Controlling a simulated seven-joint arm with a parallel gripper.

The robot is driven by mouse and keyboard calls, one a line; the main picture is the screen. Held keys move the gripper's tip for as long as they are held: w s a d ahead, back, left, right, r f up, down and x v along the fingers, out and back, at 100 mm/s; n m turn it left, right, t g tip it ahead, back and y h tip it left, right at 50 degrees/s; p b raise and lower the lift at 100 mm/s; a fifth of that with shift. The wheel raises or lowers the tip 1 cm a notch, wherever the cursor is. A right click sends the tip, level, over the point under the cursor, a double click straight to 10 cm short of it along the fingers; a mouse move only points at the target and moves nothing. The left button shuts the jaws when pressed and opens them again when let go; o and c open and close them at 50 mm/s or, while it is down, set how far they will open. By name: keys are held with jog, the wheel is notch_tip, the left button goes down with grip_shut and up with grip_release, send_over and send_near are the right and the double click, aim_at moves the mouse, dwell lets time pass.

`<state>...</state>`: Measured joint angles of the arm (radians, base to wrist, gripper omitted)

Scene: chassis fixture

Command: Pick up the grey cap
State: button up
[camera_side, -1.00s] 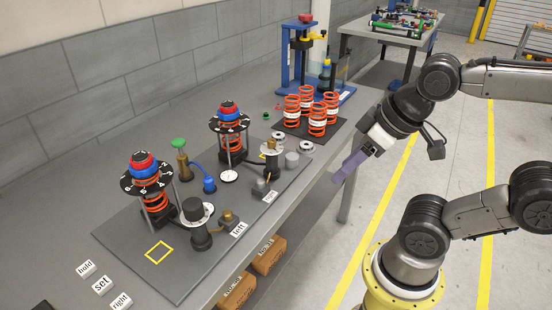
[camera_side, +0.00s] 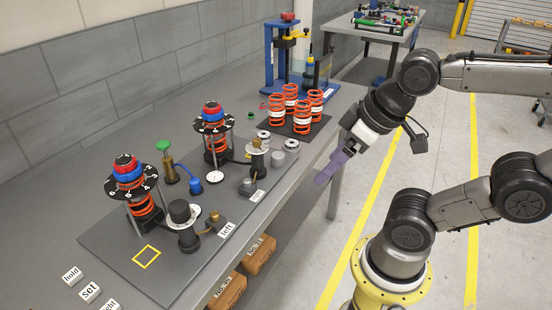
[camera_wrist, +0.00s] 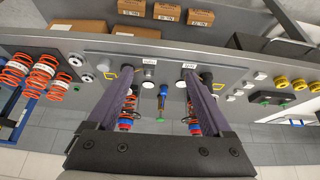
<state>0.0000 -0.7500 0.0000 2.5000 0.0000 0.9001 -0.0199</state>
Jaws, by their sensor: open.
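A small plain grey cylinder, which looks like the grey cap (camera_side: 277,159), stands near the right end of the fixture plate (camera_side: 115,245) in the side view. My gripper (camera_side: 324,178), with purple fingers, hangs in the air to the right of this cylinder, past the bench's front edge and apart from everything. In the wrist view the gripper (camera_wrist: 159,76) has its fingers spread with nothing held between them. I cannot tell the cap surely from the other round parts in the wrist view.
Two silver rings (camera_side: 291,143) lie close to the cylinder. Several orange springs (camera_side: 277,115) stand on a dark mat behind them. Two spring stations with numbered dials (camera_side: 132,182) and a blue press (camera_side: 284,60) rise from the bench. The air around my gripper is clear.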

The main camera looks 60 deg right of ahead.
jog(key=w+d+r+n, duration=0.1)
jog(key=w+r+n, duration=0.45)
jog(key=n, duration=0.55)
jog(key=n+g, duration=0.6)
jog(key=n, duration=0.1)
send_over(278, 155)
jog(key=f, duration=1.7)
jog(key=shift+w+a, duration=0.1)
jog(key=shift+w, duration=0.2)
jog(key=shift+s+f, duration=0.15)
jog(key=shift+f, duration=1.2)
jog(key=shift+s+f, duration=0.1)
jog(key=shift+f, duration=1.2)
